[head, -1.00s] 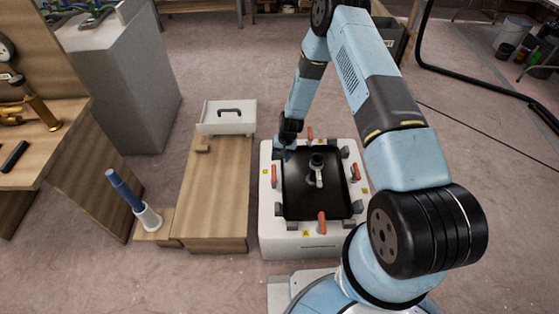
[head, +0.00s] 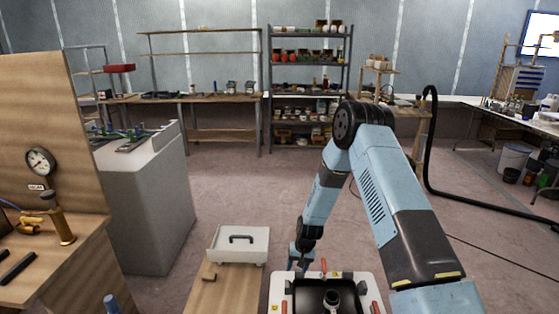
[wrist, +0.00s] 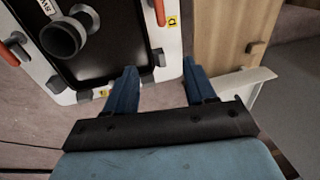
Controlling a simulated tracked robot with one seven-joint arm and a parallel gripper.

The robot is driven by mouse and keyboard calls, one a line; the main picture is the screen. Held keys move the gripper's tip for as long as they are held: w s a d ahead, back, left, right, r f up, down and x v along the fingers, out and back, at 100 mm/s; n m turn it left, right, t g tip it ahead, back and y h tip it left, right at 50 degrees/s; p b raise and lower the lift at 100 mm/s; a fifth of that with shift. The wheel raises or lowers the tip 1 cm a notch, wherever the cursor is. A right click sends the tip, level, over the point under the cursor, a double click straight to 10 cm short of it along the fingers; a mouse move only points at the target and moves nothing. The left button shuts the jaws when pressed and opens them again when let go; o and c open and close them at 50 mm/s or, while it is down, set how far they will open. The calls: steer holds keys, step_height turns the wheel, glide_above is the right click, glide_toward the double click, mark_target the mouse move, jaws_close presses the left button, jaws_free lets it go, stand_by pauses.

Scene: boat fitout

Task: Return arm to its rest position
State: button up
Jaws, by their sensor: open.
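My gripper (wrist: 160,88) is open, with its two blue fingers apart and nothing between them in the wrist view. In the head view my gripper (head: 299,262) hangs low, at the back left edge of the white hatch unit (head: 368,283). The unit has a black panel (wrist: 114,48) with a dark round fitting (wrist: 63,38) on it and red-handled clamps around its rim. My arm is bent, with its elbow high and its forearm reaching down. Whether the fingers touch the unit cannot be told.
A wooden bench (head: 222,292) bears a white tray with a dark handle (head: 239,243), left of my gripper. A grey cabinet (head: 150,210) and a wooden workbench with a gauge (head: 40,161) stand farther left. Shelves (head: 308,90) line the back wall. Open floor lies behind the unit.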

steer(key=s+d+r+t, duration=0.1)
steer(key=s+d+r, duration=0.2)
steer(key=r, duration=1)
steer(key=s+d+r+h, duration=0.1)
steer(key=s+d+r, duration=0.15)
steer(key=r, duration=1.05)
steer(key=s+d+r+t, duration=0.1)
steer(key=s+d+r, duration=0.15)
steer(key=r, duration=1.05)
steer(key=s+d+r+t, duration=0.1)
steer(key=s+d+r, duration=0.2)
steer(key=s+r, duration=0.35)
steer(key=s+d+r+t, duration=0.1)
steer(key=s+d+r, duration=0.2)
steer(key=s+r, duration=0.35)
steer(key=s+d+r, duration=0.1)
steer(key=s, duration=0.7)
steer(key=s+d+r+h, duration=0.1)
steer(key=s+r, duration=0.1)
steer(key=s, duration=0.6)
steer(key=shift+d+r+t, duration=0.2)
steer(key=shift+r+t, duration=0.1)
steer(key=shift+t, duration=0.1)
